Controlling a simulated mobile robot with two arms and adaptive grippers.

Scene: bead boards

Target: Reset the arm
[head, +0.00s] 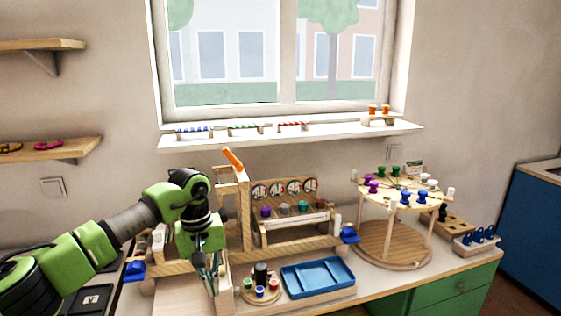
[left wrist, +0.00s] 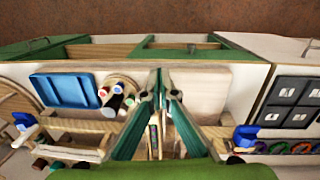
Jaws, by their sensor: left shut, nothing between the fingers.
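My left gripper (head: 212,283) hangs down at the front of the bench in the head view, fingers pointing downward. It is shut and empty. In the left wrist view its two green fingers (left wrist: 161,78) meet at the tips above a pale wooden board (left wrist: 203,85). My green and grey left arm (head: 125,220) comes in from the left. My right gripper is not in view.
A blue tray (head: 318,279) and a round wooden holder (head: 262,292) with coloured pegs stand right of the gripper. Behind is a wooden rack (head: 290,240). A round two-level stand (head: 393,245) with pegs is farther right. A windowsill (head: 290,135) runs behind.

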